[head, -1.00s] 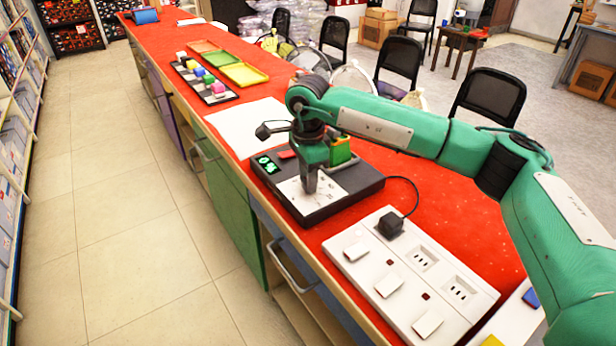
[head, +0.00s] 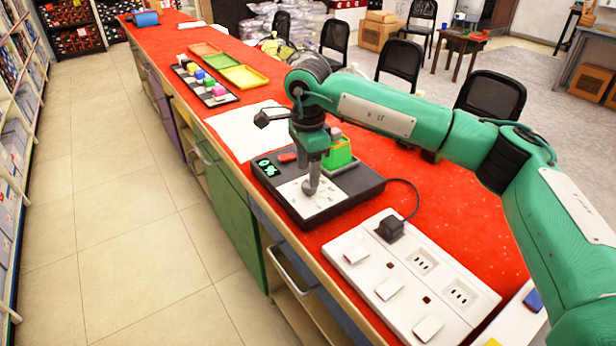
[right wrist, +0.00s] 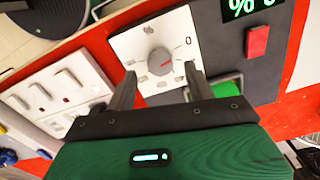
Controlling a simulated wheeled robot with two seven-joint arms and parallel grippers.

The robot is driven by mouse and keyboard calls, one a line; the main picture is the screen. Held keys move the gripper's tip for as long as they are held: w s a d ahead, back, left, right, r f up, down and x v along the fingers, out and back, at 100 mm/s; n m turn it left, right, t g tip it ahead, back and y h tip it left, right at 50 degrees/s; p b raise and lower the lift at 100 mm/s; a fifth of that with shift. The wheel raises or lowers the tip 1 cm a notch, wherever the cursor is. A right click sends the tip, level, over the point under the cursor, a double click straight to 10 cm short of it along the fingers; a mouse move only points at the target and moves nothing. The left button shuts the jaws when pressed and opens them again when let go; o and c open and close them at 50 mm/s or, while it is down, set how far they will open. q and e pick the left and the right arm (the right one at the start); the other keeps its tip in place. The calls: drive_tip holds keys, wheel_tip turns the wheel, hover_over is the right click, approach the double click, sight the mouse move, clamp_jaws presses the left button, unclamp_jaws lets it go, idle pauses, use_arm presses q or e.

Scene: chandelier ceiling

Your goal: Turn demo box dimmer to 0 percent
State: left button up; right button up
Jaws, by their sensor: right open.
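The demo box (head: 350,193) is a dark box on the red tabletop, with a white dial plate (head: 328,196). Its green display (head: 267,167) reads 0%. In the head view the right gripper (head: 312,182) points down over the dial plate and partly hides the knob. My left gripper is not in view.
A red switch (head: 287,157) and a green block-shaped part (head: 338,154) are on the box near the gripper. A black plug (head: 391,228) sits in the white socket panel (head: 412,275) in front. White paper (head: 243,129) and coloured trays (head: 243,76) lie farther back.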

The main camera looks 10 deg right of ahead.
wheel_tip(320, 180, up, 10)
drive_tip(key=shift+r, duration=0.25)
